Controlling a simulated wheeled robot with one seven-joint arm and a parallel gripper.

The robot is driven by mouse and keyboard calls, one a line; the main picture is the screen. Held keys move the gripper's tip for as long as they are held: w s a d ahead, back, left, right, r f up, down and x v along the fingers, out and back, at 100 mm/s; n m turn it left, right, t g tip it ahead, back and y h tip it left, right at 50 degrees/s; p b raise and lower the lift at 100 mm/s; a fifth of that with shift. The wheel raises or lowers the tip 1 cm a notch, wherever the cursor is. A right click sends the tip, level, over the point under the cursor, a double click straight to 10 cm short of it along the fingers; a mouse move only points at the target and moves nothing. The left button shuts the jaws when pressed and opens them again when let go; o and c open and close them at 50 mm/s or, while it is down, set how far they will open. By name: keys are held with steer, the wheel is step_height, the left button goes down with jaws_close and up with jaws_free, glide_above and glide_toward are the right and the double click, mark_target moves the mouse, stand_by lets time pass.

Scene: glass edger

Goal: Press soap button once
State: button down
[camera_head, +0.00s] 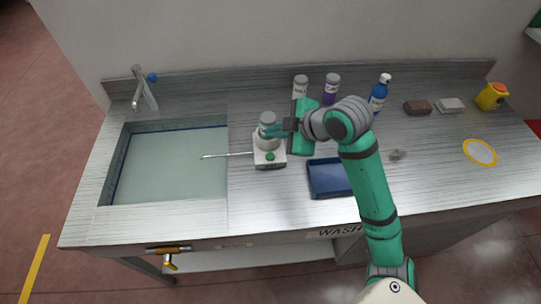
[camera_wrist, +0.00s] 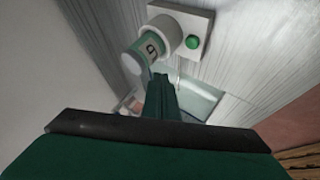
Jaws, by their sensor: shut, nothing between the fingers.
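The soap dispenser (camera_head: 263,155) is a white box with a round grey-white body, standing on the steel counter just right of the sink. A green round button (camera_head: 270,157) sits on its front part; it also shows in the wrist view (camera_wrist: 193,42). A thin spout reaches left from it over the sink. A bottle with a green band and a number label (camera_wrist: 148,50) stands out of the dispenser's round body. My gripper (camera_head: 268,131) is shut and empty, its tips close to the bottle, behind the button. I cannot tell whether they touch the bottle.
The sink (camera_head: 118,170) with a tap (camera_head: 145,90) lies to the left. A blue tray (camera_head: 325,180) is right of the dispenser. White, purple and blue bottles (camera_head: 378,95) stand at the back. A brown sponge (camera_head: 417,107) and yellow container (camera_head: 491,96) are at the right.

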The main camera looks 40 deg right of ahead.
mark_target(274, 158)
steer(key=shift+w+f, duration=0.15)
steer(key=shift+f, duration=3.6)
steer(key=shift+f, duration=0.2)
steer(key=shift+f, duration=0.25)
